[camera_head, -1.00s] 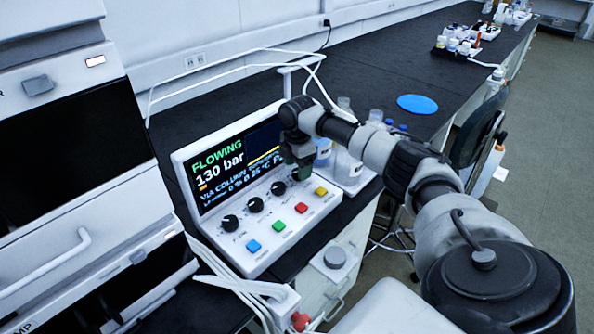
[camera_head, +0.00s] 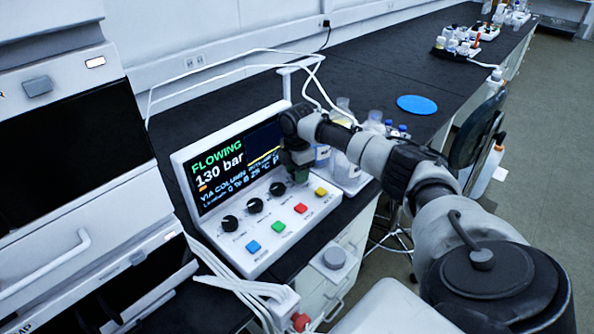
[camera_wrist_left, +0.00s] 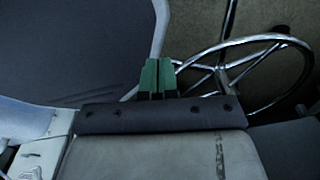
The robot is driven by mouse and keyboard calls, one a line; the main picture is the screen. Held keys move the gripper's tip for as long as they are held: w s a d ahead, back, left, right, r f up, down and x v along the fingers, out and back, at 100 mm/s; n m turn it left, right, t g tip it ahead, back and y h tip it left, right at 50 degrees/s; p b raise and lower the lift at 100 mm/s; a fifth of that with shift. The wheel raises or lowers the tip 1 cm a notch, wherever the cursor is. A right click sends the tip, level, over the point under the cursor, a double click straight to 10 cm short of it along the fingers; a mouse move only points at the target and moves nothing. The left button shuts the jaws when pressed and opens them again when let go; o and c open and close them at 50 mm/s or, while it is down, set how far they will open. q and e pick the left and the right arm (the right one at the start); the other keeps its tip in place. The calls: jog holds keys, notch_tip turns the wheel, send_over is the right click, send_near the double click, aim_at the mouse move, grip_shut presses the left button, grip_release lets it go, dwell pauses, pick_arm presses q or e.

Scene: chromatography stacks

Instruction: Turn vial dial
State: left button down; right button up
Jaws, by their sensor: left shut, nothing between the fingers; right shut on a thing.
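The white control panel (camera_head: 248,258) stands on the black bench, its screen (camera_head: 235,160) reading "FLOWING 130 bar". Black dials sit in a row below the screen: one at the left (camera_head: 229,222), one in the middle (camera_head: 255,205) and one further right (camera_head: 277,188). My right gripper (camera_head: 301,176) points down at the right end of this row. It is shut on a dial there, which its fingers hide; the label is not readable. My left gripper (camera_wrist_left: 157,78) shows only in the left wrist view, shut and empty, with green fingertips.
Blue (camera_head: 253,247), green (camera_head: 278,227), red (camera_head: 300,208) and yellow (camera_head: 321,191) buttons line the panel's front. Bottles (camera_head: 345,168) stand just behind my right arm. A blue disc (camera_head: 417,104) lies on the bench. A chair base (camera_wrist_left: 245,70) shows in the left wrist view.

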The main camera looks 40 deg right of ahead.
jog(key=shift+r+m+p, duration=0.2)
jog(key=shift+m+p, duration=1.4)
jog(key=shift+p, duration=0.65)
jog(key=m+p, duration=0.2)
jog(key=shift+w+f+m, duration=0.1)
jog(key=shift+m, duration=0.3)
jog(key=shift+m+p, duration=0.6)
jog(key=shift+m, duration=0.2)
jog(key=shift+f, duration=0.1)
jog(key=o, duration=0.9)
jog(key=shift+o, duration=0.2)
notch_tip(320, 180, up, 11)
